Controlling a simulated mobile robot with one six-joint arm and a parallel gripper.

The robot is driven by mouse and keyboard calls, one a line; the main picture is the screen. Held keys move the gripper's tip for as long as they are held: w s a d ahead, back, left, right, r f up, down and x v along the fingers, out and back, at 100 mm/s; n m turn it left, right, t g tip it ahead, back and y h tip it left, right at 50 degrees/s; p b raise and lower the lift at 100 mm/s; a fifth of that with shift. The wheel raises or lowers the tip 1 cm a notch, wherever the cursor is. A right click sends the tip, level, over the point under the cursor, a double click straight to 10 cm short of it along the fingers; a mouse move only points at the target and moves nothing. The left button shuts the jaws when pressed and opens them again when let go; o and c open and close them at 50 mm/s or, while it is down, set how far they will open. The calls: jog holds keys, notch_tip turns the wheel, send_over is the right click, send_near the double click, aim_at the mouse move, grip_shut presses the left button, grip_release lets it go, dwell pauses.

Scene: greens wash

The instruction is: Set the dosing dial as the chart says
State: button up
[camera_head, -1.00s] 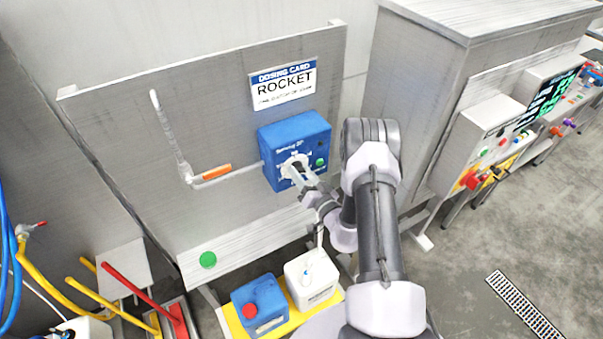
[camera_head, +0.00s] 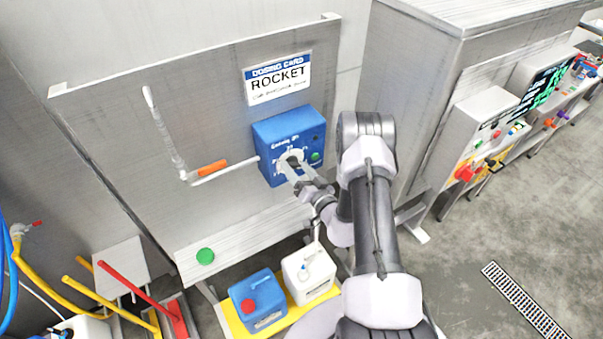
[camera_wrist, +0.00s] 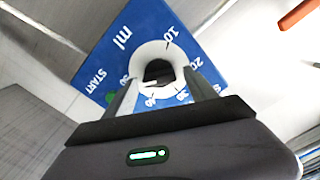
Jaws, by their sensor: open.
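The blue dosing box (camera_head: 268,138) is mounted on the grey panel, with a white round dial (camera_head: 293,157) on its face. In the wrist view the dial (camera_wrist: 152,52) shows as a white ring with a dark centre. Printed numbers such as 10 and 20, "ml" and "START" surround it. My gripper (camera_head: 287,168) is at the dial with its fingers (camera_wrist: 157,85) apart, one on each side of the dial's lower part; I cannot tell whether they touch it. The dosing card (camera_head: 277,78) above reads "ROCKET"; its smaller line is illegible. The dial's pointer setting is unclear.
A green button (camera_head: 316,156) sits on the box's right. A pipe with an orange handle (camera_head: 212,168) runs from its left. A green disc (camera_head: 205,256) is on the ledge below. Blue (camera_head: 258,300) and white (camera_head: 309,272) canisters stand beneath, and a grey cabinet (camera_head: 420,80) is at right.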

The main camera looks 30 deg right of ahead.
jog(key=s+b, duration=0.2)
jog(key=s, duration=1.5)
jog(key=shift+s+d, duration=0.2)
jog(key=shift+d, duration=0.1)
